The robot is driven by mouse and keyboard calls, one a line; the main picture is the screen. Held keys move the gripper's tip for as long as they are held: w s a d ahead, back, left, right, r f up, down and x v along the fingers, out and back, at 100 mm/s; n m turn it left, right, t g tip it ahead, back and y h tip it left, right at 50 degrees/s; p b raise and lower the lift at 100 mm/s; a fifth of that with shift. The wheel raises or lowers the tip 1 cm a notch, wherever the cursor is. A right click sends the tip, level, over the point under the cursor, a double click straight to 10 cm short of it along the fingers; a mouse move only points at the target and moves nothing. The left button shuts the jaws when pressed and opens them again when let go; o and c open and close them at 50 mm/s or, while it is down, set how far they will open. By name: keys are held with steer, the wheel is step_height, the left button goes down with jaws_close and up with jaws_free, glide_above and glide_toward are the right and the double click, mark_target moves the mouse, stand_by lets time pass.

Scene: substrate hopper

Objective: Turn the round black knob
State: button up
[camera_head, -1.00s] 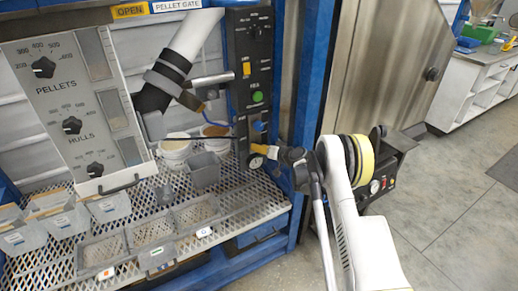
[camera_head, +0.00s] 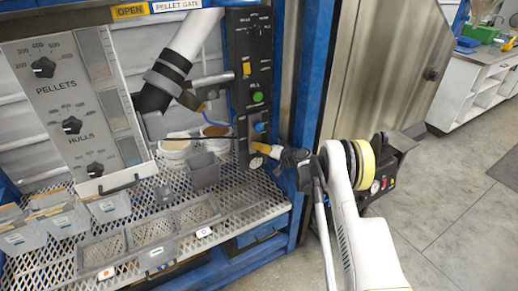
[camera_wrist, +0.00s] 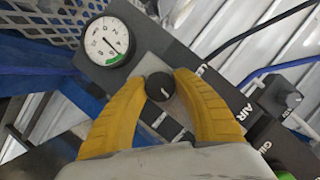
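The round black knob (camera_wrist: 159,87) with a white mark sits on a dark panel in the wrist view, beside a round white gauge (camera_wrist: 107,40). The two yellow fingers of my gripper (camera_wrist: 160,77) lie on either side of the knob, their tips close to its edges. I cannot tell whether they touch it. In the head view my gripper (camera_head: 262,148) is at the lower end of the black control panel (camera_head: 237,75), just above the gauge (camera_head: 256,162). The knob is hidden there by the fingers.
A blue knob (camera_head: 260,127) and a green button (camera_head: 258,97) are above my gripper. A blue post (camera_head: 303,95) stands to the right. Grey bins (camera_head: 205,172) stand on the mesh shelf.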

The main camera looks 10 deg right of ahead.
steer(key=o, duration=0.4)
steer(key=shift+o, duration=0.2)
